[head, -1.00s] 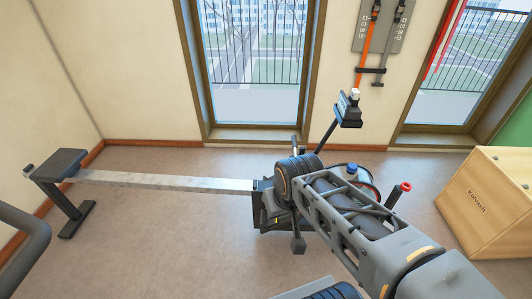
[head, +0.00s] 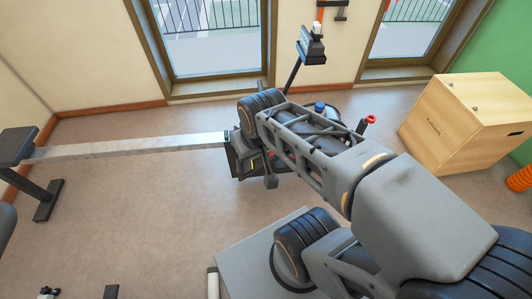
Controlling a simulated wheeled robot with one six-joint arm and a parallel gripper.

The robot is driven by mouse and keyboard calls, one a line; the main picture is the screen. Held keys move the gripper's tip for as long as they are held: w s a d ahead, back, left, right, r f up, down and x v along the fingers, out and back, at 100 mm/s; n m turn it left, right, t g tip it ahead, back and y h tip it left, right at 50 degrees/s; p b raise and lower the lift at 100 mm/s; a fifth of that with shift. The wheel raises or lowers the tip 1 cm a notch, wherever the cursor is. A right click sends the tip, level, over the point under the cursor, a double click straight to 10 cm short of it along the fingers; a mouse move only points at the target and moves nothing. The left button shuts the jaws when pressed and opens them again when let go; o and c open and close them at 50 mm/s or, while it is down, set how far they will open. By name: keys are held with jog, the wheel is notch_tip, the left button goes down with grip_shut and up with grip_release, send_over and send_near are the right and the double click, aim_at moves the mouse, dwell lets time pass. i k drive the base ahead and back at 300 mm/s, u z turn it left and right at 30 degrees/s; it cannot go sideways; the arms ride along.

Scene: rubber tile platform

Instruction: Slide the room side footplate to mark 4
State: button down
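A rowing machine lies across the floor, with a pale rail (head: 130,147) running from the left to its dark front end. The room side footplate (head: 243,163) looks like the dark plate at the right end of the rail, with a small yellow mark on it. Its number marks are too small to read. My arm reaches in from the lower right, and its black ringed wrist (head: 262,104) is over the front end. My gripper is close to the footplate, mostly hidden by the wrist and dark parts. I cannot tell whether it touches the footplate or how its fingers stand.
The rower's display (head: 312,47) stands on a post behind my wrist. A wooden box (head: 465,120) is on the right, with an orange coil (head: 520,178) beside it. The rower's black end piece (head: 18,145) is at far left.

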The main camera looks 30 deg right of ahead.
aim_at(243, 168)
jog(key=u, duration=2.75)
jog(key=k, duration=0.9)
jog(key=z, duration=1.05)
jog(key=i, duration=1)
